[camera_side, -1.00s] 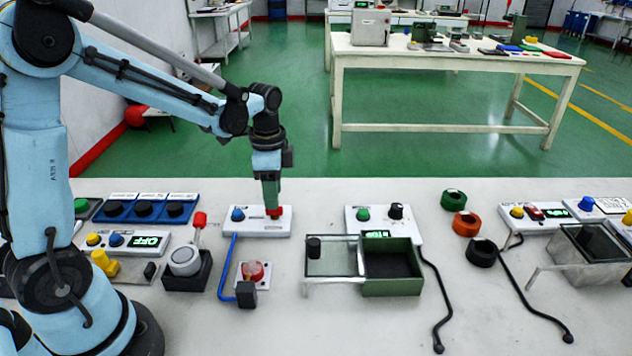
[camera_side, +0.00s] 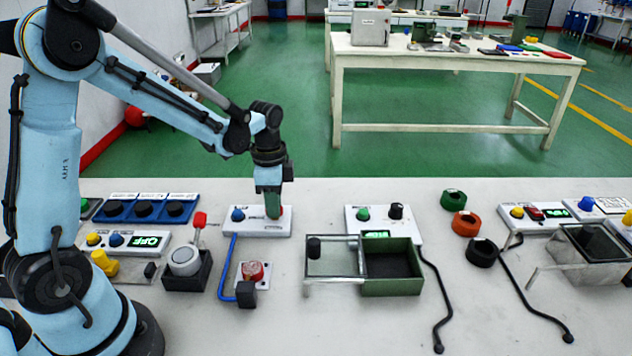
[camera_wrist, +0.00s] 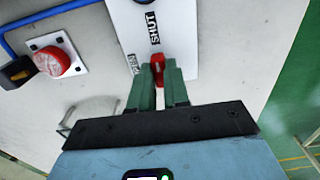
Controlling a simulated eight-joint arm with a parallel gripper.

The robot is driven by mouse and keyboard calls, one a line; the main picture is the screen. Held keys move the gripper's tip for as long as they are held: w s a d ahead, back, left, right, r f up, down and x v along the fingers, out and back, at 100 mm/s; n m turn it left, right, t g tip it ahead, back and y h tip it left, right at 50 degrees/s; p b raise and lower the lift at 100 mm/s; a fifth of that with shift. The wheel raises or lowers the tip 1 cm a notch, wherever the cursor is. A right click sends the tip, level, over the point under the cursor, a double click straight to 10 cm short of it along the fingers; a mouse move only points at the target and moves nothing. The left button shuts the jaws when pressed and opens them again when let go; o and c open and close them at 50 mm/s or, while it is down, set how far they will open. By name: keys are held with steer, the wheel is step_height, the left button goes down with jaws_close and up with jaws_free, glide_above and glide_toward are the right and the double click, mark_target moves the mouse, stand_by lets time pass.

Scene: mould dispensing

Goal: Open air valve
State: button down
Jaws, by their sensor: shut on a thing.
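A white panel (camera_side: 250,229) carries a blue knob (camera_side: 238,215) at its left and a small red valve handle at its right end. My gripper (camera_side: 271,213), with green fingers, points down onto that handle and covers most of it. In the wrist view, the red handle (camera_wrist: 157,66) sits between the two green fingertips (camera_wrist: 160,88), which are shut on it. A printed SHUT label (camera_wrist: 152,28) is beside the handle. A second label (camera_wrist: 133,64) is too small to read.
A red-tipped lever (camera_side: 199,220) stands to the left. A green box (camera_side: 392,287) with a clear lid is to the right. Bare table (camera_side: 320,215) lies between.

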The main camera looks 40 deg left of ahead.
stand_by(0.3)
steer(key=n, duration=0.4)
steer(key=shift+n, duration=0.4)
steer(key=n, duration=0.4)
steer(key=shift+n, duration=0.3)
steer(key=n, duration=0.4)
steer(key=shift+n, duration=2.2)
steer(key=c, duration=1.1)
jaws_free()
